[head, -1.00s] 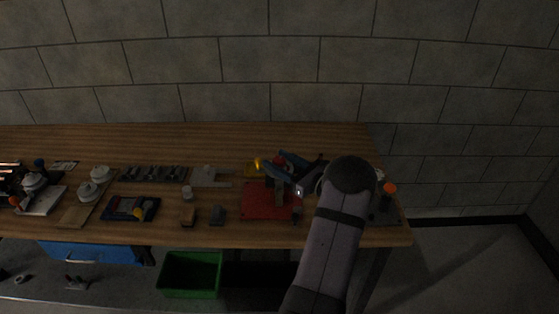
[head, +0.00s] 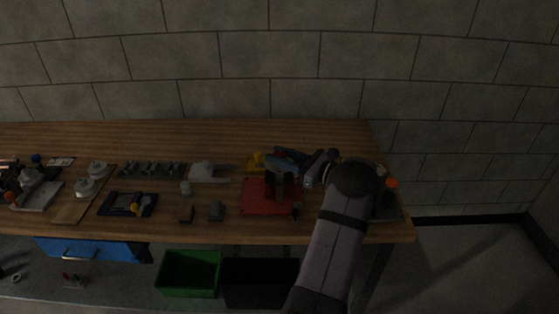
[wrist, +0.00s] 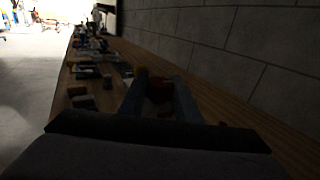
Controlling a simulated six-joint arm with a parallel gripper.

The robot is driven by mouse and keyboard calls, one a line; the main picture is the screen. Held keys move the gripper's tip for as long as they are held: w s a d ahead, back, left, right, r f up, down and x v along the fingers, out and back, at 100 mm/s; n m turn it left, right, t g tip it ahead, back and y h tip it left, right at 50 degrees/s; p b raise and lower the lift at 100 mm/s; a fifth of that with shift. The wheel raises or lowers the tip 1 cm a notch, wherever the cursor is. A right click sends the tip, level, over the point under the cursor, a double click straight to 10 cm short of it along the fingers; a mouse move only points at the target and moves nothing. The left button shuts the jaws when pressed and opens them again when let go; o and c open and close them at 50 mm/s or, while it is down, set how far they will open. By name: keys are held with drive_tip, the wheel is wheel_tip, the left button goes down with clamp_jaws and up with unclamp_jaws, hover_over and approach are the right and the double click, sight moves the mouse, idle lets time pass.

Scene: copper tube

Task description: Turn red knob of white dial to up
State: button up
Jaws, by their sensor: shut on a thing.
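My gripper (wrist: 158,84) reaches forward in the wrist view with its two blue-grey fingers on either side of a dark red thing (wrist: 158,95), which looks like the red knob. The fingers are shut on it. In the head view my gripper (head: 275,160) is low over the back of the red plate (head: 262,207), and a small patch of red shows at the fingers. The white dial cannot be made out; the gripper and the dim light hide that spot. The knob's pointing direction cannot be told.
A yellow thing (head: 254,162) is just left of the gripper. A dark upright post stands on the red plate. A pale block (head: 207,172) and several small parts lie to the left. An orange knob (head: 392,183) is right of my arm. A stone wall is behind the table.

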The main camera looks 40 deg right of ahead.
sight(280, 154)
drive_tip(key=shift+f+n+g+y+b, duration=0.15)
drive_tip(key=shift+n+g+y+b, duration=0.35)
drive_tip(key=shift+n+y+b, duration=0.8)
drive_tip(key=shift+n+g+y+b, duration=0.8)
drive_tip(key=shift+g+y+b, duration=0.1)
drive_tip(key=shift+y, duration=0.9)
drive_tip(key=o, duration=1.1)
drive_tip(key=shift+r, duration=0.25)
wheel_tip(280, 154, up, 10)
drive_tip(key=shift+f, duration=0.15)
